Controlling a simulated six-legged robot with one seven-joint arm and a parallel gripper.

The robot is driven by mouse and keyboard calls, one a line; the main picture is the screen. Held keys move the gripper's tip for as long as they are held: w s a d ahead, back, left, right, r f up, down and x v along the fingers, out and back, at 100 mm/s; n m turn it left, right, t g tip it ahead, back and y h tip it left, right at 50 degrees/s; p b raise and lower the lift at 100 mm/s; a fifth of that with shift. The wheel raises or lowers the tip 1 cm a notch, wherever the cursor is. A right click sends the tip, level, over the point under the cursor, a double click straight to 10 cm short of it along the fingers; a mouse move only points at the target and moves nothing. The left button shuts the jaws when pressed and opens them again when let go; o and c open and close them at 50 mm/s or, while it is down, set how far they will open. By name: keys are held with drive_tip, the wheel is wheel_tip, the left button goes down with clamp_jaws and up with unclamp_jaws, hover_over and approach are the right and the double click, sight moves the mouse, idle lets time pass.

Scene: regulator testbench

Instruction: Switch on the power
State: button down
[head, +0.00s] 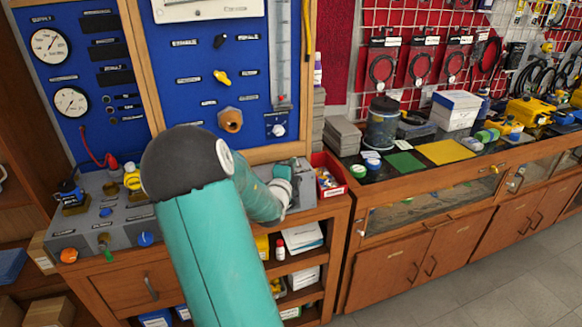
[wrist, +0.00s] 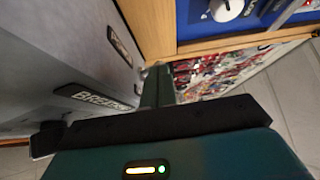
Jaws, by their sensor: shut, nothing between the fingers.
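My gripper (wrist: 157,88) reaches away from the camera in the wrist view, its jaws together and empty. It lies close beside a grey panel (wrist: 72,50) on the left; I cannot tell if they touch. The panel has a dark label partly reading "BREA" (wrist: 95,97) and a small black part (wrist: 47,138) near the lower left, which may be a switch. In the head view my teal arm covers the middle of the bench, and its far end is beside a grey box (head: 302,180) at the bench's right end. No power switch shows clearly there.
A blue panel (head: 190,75) with gauges, knobs and a brass fitting (head: 230,120) stands behind the bench. A red bin (head: 327,175) is right of the grey box. A grey console (head: 105,215) with fittings is on the left. Floor (head: 470,270) is clear at right.

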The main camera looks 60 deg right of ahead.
drive_tip(key=shift+s+d+r+m+y, duration=0.15)
drive_tip(key=shift+s+r+m+y, duration=0.1)
drive_tip(key=shift+m+y, duration=0.3)
drive_tip(key=shift+s+d+r+m+y, duration=0.2)
drive_tip(key=shift+m+y, duration=0.1)
drive_tip(key=shift+m, duration=0.2)
drive_tip(key=shift+s+d+r+m+y, duration=0.15)
drive_tip(key=shift+m+y, duration=0.1)
drive_tip(key=shift+m, duration=0.2)
drive_tip(key=shift+s+d+r+m+y, duration=0.1)
drive_tip(key=shift+d+m+y, duration=0.05)
drive_tip(key=shift+m+y, duration=0.25)
drive_tip(key=shift+s+d+r+m+y, duration=0.1)
drive_tip(key=shift+m+y, duration=0.3)
drive_tip(key=shift+w+f, duration=0.1)
